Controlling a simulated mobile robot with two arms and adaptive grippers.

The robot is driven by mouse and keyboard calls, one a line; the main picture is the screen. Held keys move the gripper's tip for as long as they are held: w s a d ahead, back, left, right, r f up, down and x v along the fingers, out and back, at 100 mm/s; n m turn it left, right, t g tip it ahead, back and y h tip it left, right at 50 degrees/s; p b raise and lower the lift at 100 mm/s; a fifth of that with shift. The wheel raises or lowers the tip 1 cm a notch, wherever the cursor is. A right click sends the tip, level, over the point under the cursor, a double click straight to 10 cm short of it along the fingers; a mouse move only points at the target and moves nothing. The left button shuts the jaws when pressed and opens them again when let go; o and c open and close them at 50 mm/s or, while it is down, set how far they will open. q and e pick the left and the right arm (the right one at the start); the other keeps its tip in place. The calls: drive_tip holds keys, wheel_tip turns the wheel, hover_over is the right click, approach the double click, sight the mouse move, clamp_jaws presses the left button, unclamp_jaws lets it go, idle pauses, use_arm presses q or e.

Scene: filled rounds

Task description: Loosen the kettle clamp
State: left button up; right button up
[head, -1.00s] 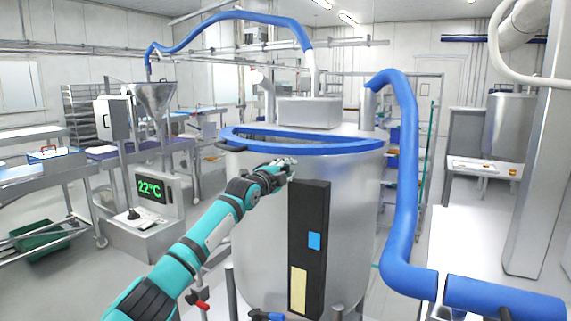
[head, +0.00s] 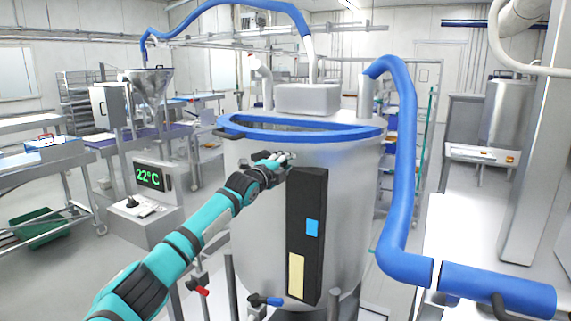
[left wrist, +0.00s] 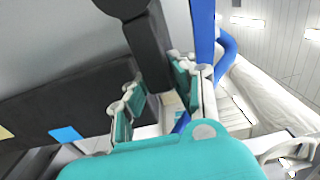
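The kettle (head: 255,190) is a large steel vessel with a blue rim (head: 345,140). A black panel with a blue and a cream patch (head: 305,200) runs down its front. My left gripper (head: 284,158) is at the kettle's front just below the rim, by the panel's top. In the left wrist view its two fingers (left wrist: 158,97) are apart. A dark bar with a round end, possibly the clamp's lever (left wrist: 148,45), reaches into the space between them; whether they touch it I cannot tell. In the head view the gripper hides this spot. My right gripper is not in view.
A thick blue hose (head: 403,150) runs down the kettle's right side. A red-handled valve (head: 200,288) and a blue-handled valve (head: 264,300) are low at the front. A dark handle (head: 226,134) sticks out at the rim's left. A 22°C display (head: 150,176) stands left.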

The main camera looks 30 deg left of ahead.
use_arm(q)
drive_tip(key=o, duration=0.5)
drive_tip(key=shift+c, duration=0.2)
drive_tip(key=s, duration=1.2)
drive_tip(key=shift+a, duration=0.15)
drive_tip(key=shift+f, duration=0.1)
